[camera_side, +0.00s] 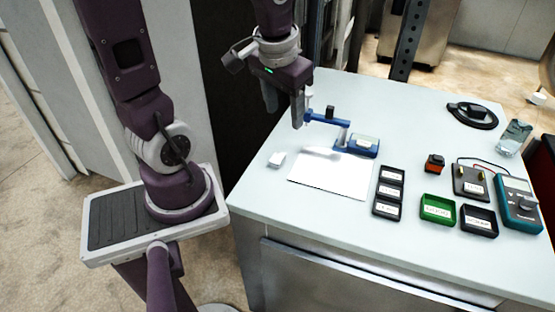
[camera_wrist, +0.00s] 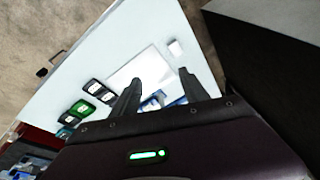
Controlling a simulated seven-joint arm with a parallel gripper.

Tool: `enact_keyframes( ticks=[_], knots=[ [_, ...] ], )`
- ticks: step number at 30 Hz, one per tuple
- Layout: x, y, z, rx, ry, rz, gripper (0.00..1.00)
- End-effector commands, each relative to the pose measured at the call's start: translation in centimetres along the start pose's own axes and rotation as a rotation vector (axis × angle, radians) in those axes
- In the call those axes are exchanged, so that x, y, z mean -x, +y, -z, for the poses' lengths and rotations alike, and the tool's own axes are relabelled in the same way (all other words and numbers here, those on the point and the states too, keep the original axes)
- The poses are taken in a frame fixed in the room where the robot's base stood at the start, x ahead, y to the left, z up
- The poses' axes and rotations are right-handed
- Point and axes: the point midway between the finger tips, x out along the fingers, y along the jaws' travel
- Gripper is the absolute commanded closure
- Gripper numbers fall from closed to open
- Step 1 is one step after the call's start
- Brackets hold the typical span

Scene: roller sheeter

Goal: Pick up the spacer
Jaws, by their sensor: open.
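A small white block (camera_side: 276,159) lies on the table left of a white sheet (camera_side: 325,180). It also shows in the wrist view (camera_wrist: 176,48), beyond my fingertips. It may be the spacer, but I cannot tell for certain which thing is the spacer. My gripper (camera_side: 284,111) is open and empty, pointing down above the back left part of the table. In the wrist view its two dark fingers (camera_wrist: 160,78) are apart with nothing held between them.
A blue stand (camera_side: 340,132) is behind the sheet. A labelled black tray (camera_side: 388,193), a green tray (camera_side: 437,209), another black tray (camera_side: 479,220) and a teal multimeter (camera_side: 518,205) are to the right. The table's front left is clear.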

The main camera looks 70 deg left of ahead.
Motion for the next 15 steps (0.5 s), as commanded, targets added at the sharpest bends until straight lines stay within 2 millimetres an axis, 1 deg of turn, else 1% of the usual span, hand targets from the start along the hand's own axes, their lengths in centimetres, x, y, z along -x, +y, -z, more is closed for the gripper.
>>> enact_keyframes(
  ticks=[1,2,3,6,9,15],
  knots=[
    [-2.9,-1.5,0.8,0.071,-0.070,0.009,0.47],
    [-4.5,-2.2,1.2,0.110,-0.101,0.009,0.47],
    [-6.6,-3.2,1.5,0.160,-0.139,0.003,0.47],
    [-10.6,-4.8,1.5,0.261,-0.206,-0.024,0.47],
    [-12.8,-5.5,1.4,0.318,-0.239,-0.047,0.47],
    [-15.3,-5.5,0.9,0.334,-0.250,-0.056,0.47]
  ],
)
